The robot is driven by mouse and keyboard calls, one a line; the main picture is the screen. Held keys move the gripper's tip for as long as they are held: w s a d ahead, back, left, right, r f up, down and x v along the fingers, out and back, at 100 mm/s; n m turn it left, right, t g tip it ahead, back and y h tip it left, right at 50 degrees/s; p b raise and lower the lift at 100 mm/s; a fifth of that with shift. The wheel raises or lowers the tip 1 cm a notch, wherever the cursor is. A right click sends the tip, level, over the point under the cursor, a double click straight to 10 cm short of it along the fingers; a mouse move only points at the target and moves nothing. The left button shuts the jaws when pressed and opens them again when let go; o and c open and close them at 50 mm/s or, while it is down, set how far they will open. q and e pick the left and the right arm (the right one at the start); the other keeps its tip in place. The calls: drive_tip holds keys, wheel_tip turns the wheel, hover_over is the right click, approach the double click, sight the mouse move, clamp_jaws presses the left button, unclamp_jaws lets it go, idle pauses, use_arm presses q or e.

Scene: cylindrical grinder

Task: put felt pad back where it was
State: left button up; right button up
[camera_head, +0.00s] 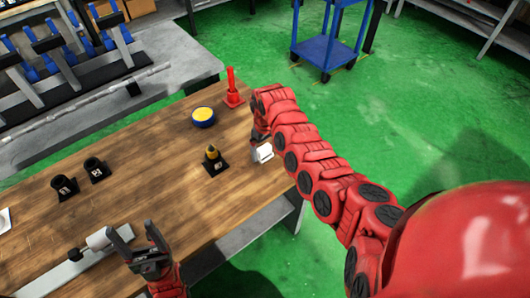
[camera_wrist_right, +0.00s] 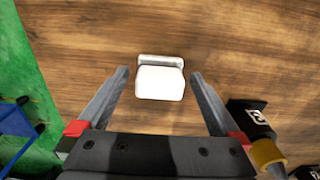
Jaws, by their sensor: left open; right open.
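A small white block (camera_head: 264,152), seemingly the felt pad, sits near the table's right edge in the head view. In the right wrist view the white pad (camera_wrist_right: 160,84) lies on the wood between the open fingers, with bare wood showing on both sides. My right gripper (camera_wrist_right: 161,75) is open over it and not closed on it. In the head view my right arm partly hides that gripper. My left gripper (camera_head: 134,230) is open near the table's front edge, empty, beside a white cylinder with a dark end (camera_head: 98,239).
A black square base with a yellow-tipped cone (camera_head: 213,161) stands left of the pad. A blue-and-yellow round tin (camera_head: 203,117) and red cone (camera_head: 232,91) are behind. Black numbered holders (camera_head: 65,187) stand at left. The wooden middle (camera_head: 150,165) is clear.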

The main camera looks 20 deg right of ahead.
sight(265, 148)
wheel_tip(265, 148, up, 10)
drive_tip(key=shift+f+b, duration=0.25)
drive_tip(key=shift+b, duration=0.8)
drive_tip(key=shift+r, duration=0.5)
drive_tip(key=shift+s+f, duration=0.1)
drive_tip(key=shift+s, duration=0.05)
